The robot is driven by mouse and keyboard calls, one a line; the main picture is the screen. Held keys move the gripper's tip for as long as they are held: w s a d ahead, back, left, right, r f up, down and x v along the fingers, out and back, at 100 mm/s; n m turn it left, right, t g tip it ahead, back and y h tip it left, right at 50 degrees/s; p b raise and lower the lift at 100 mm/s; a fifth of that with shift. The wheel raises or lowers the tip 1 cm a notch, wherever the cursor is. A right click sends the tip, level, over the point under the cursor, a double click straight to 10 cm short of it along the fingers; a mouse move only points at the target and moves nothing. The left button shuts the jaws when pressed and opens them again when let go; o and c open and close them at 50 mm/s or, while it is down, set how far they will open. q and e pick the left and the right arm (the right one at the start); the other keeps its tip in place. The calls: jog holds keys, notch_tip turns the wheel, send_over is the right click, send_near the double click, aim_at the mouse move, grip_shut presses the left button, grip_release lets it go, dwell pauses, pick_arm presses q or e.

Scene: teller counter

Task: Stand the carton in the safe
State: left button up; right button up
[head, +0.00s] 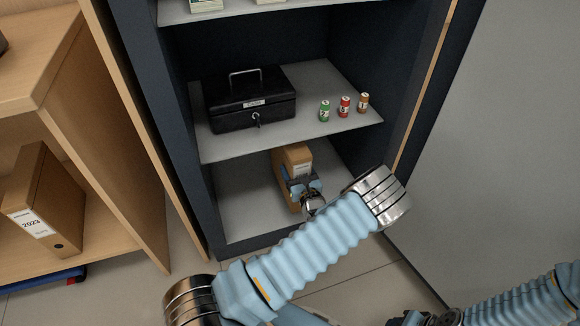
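The dark safe (205,190) has grey shelves. My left gripper (298,184) is at the carton's near face, touching it or very close. The gripper and my arm hide the carton's lower right part, and whether the fingers are closed on it does not show clearly. My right arm shows at the bottom right corner, outside the safe. Its gripper end is cut off by the picture's lower edge.
A black cash box (250,98) and three small banded rolls, green (325,111), red (344,107) and brown (363,103), are on the shelf above. A wooden unit (100,120) with a 2023 binder (42,200) stands left. Lowest compartment floor is free beside the carton.

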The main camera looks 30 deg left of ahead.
pick_arm(q)
jog(key=w+a+f, duration=0.3)
jog(key=a, duration=0.1)
jog(key=shift+w+f+b, duration=0.15)
jog(key=shift+w+b, duration=0.15)
jog(key=shift+b, duration=0.1)
